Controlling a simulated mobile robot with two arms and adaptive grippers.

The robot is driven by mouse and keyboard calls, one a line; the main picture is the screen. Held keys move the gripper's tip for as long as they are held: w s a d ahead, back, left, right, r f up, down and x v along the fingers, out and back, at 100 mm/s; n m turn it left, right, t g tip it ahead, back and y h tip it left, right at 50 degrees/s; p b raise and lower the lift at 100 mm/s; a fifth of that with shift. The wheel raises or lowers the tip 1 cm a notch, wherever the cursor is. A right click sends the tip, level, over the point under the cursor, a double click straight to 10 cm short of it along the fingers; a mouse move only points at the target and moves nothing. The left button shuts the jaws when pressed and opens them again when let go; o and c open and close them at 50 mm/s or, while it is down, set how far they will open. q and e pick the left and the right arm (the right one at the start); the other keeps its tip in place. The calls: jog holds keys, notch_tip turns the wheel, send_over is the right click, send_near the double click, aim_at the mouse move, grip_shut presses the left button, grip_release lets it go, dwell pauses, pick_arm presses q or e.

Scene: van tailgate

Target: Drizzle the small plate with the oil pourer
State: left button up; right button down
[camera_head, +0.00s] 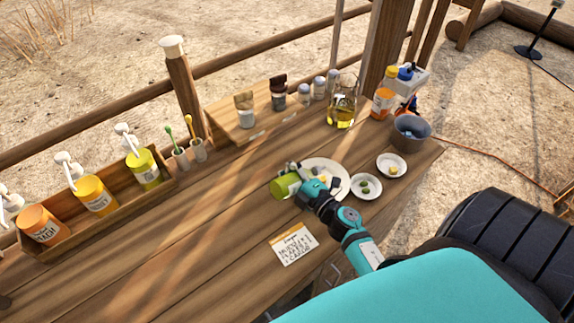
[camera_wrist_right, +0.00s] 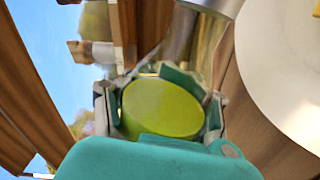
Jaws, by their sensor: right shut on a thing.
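My right gripper (camera_head: 300,180) is shut on a yellow-green cylindrical container (camera_head: 286,187), which I take to be the oil pourer. It is tilted well over, above the table at the left edge of a larger white plate (camera_head: 312,165). In the right wrist view the gripper (camera_wrist_right: 163,105) clasps around the container's round yellow-green end (camera_wrist_right: 160,107). Its spout is not clear, and I see no oil stream. Two small white plates stand right of the gripper: one with dark green bits (camera_head: 357,194), one with a yellowish piece (camera_head: 391,175). My left gripper is out of view.
A wooden box (camera_head: 158,194) with pump bottles is at left. A written card (camera_head: 293,244) lies in front. The table's middle left is clear.

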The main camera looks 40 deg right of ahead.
jog(key=shift+a, duration=0.2)
jog(key=shift+f+n+b, duration=0.15)
jog(key=shift+n+b, duration=0.35)
jog(key=shift+n, duration=0.5)
jog(key=n+b, duration=0.1)
jog(key=n, duration=0.2)
jog(key=shift+f, duration=0.1)
jog(key=r+n+b, duration=0.1)
jog(key=n, duration=0.4)
jog(key=d+r+n+b, duration=0.1)
jog(key=n, duration=0.4)
jog(key=r+n, duration=0.1)
jog(key=n, duration=0.4)
jog(key=shift+d+r+n+h+b, duration=0.1)
jog(key=shift+d+n+h+b, duration=0.2)
jog(key=shift+b, duration=0.1)
